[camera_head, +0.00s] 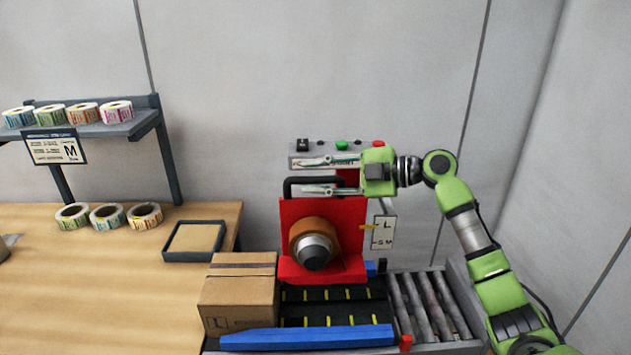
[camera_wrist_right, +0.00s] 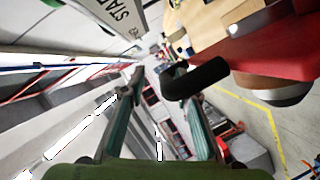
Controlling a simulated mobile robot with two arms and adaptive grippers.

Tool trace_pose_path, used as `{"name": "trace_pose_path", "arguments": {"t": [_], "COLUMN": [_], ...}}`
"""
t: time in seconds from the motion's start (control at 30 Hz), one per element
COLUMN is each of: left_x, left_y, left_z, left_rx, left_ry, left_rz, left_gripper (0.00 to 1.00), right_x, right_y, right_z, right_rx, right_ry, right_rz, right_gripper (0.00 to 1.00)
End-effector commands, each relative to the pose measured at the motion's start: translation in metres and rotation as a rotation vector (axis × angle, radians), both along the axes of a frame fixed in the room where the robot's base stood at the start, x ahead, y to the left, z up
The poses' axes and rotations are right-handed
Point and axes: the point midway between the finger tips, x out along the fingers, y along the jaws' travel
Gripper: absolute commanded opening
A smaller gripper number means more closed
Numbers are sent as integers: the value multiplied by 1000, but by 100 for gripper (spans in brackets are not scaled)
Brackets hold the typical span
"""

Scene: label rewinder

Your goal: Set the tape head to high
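The tape head is a red block (camera_head: 350,225) with a brown roll and grey knob (camera_head: 316,250) on its front, above the conveyor. A black handle (camera_head: 288,187) stands on top of it; it also shows in the right wrist view (camera_wrist_right: 197,78). A white scale (camera_head: 384,236) marked L above S M stands right of the block, with a yellow pointer (camera_head: 367,227) close to the L line. My right gripper (camera_head: 300,177) is open at the handle, one finger above the bar and one overlapping it; contact is unclear. My left gripper is not in view.
A control box (camera_head: 300,147) with green and red buttons is just behind the right gripper. A cardboard box (camera_head: 240,295) stands on the conveyor, left of the head. Rollers (camera_head: 425,305) lie to the right. A wooden table (camera_head: 110,290) with label rolls is at left.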

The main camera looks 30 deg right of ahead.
Motion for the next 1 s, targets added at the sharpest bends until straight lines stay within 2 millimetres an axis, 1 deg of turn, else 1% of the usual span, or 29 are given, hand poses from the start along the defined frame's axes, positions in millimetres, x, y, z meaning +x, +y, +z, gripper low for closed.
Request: {"name": "trace_pose_path", "arguments": {"t": [0.23, 0.37, 0.47, 0.8, 1.0], "left_x": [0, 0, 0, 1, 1], "left_y": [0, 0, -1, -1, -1], "left_z": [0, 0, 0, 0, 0], "left_rx": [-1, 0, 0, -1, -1], "left_ry": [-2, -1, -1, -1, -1], "left_rz": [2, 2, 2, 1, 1], "left_gripper": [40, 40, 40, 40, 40], "right_x": [-1, -7, -19, -69, -86], "right_y": [0, -5, -15, -57, -72], "right_z": [-4, -3, 0, 16, 21], "right_rx": [-2, -3, -4, -2, -3], "right_ry": [7, 9, 8, 5, 5], "right_rz": [2, 2, 0, 0, 1], "right_gripper": [29, 29, 29, 29, 29]}}
